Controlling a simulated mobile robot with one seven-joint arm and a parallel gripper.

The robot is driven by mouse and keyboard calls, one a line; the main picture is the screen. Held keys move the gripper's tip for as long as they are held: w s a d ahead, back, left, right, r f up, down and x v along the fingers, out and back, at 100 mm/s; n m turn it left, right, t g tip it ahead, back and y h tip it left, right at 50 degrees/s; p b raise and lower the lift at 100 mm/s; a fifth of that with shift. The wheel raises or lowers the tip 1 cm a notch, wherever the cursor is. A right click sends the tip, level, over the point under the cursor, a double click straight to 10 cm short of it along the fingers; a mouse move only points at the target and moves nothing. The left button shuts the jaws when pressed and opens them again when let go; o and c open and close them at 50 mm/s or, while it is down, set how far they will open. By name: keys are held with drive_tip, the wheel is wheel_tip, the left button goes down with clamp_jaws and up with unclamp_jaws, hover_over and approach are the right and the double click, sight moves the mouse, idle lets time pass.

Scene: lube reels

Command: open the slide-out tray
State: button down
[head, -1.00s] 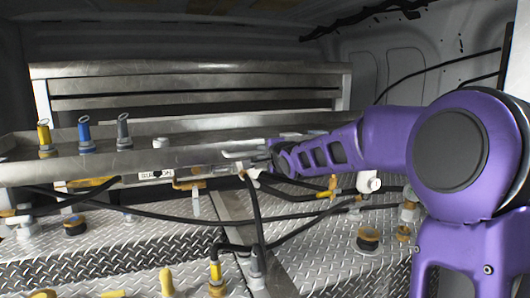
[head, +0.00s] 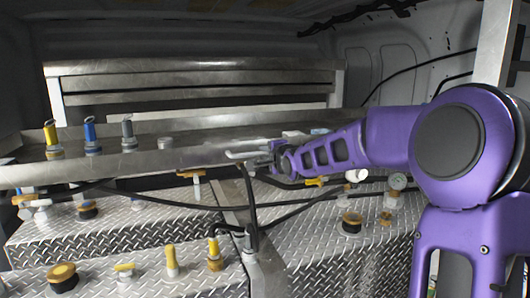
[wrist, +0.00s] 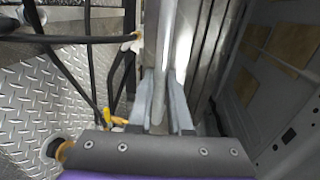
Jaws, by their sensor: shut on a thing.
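The slide-out tray (head: 75,172) is a long grey metal shelf with a raised front lip, running across the middle of the head view. It stands out over the diamond-plate deck. My gripper (head: 250,153) is at the front lip, right of the tray's middle. In the wrist view, my gripper's two grey fingers (wrist: 163,108) sit on either side of a thin metal edge (wrist: 160,65) and are shut on it. The exact contact is partly hidden by the fingers.
Yellow, blue and grey nozzles (head: 90,137) stand on the tray's left part. Black hoses (head: 250,190) hang and cross below the tray. Several yellow-capped fittings (head: 172,262) stand on the diamond-plate deck (head: 110,240). A pale post (head: 492,45) is at the right.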

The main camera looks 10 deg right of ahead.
idle(0.4)
drive_tip(key=c, duration=0.8)
unclamp_jaws()
drive_tip(key=shift+c, duration=0.2)
